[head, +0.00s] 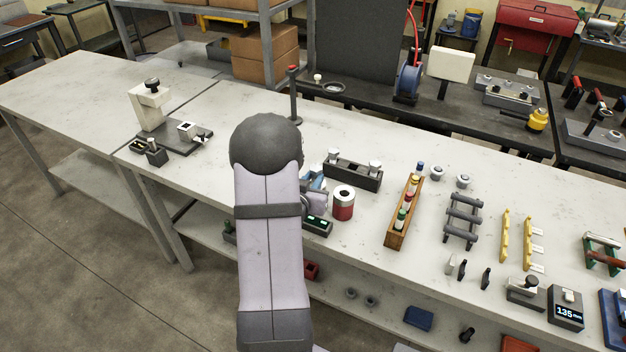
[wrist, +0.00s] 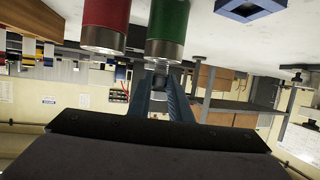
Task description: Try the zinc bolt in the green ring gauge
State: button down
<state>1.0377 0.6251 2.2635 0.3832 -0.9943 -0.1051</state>
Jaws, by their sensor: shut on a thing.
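The green ring gauge (wrist: 168,28) is a green cylinder with a bare metal end, at the top of the wrist view beside the red ring gauge (wrist: 105,25). The red one also stands on the bench in the head view (head: 343,204); my arm seems to hide the green one there. My gripper (wrist: 161,72) has its blue fingers shut on a small grey piece, which looks like the zinc bolt (wrist: 159,68). It appears close to the green gauge's end; whether they touch I cannot tell. In the head view, my arm mostly hides my gripper (head: 315,184).
A black rack (head: 352,176) with pale-headed pieces stands just behind the red gauge. A small dark block with green lights (head: 318,226) is at the front edge. A wooden tray (head: 391,236) of small bottles lies to the right. A dark post (head: 295,105) stands behind my arm.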

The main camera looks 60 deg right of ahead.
jog(key=shift+f+b, duration=0.85)
jog(key=shift+f, duration=0.15)
dwell(1.2)
jog(key=shift+d+r, duration=0.1)
jog(key=shift+r, duration=0.2)
dwell(2.7)
jog(key=shift+f+b, duration=0.15)
jog(key=shift+b, duration=0.15)
jog(key=shift+f, duration=0.15)
dwell(1.5)
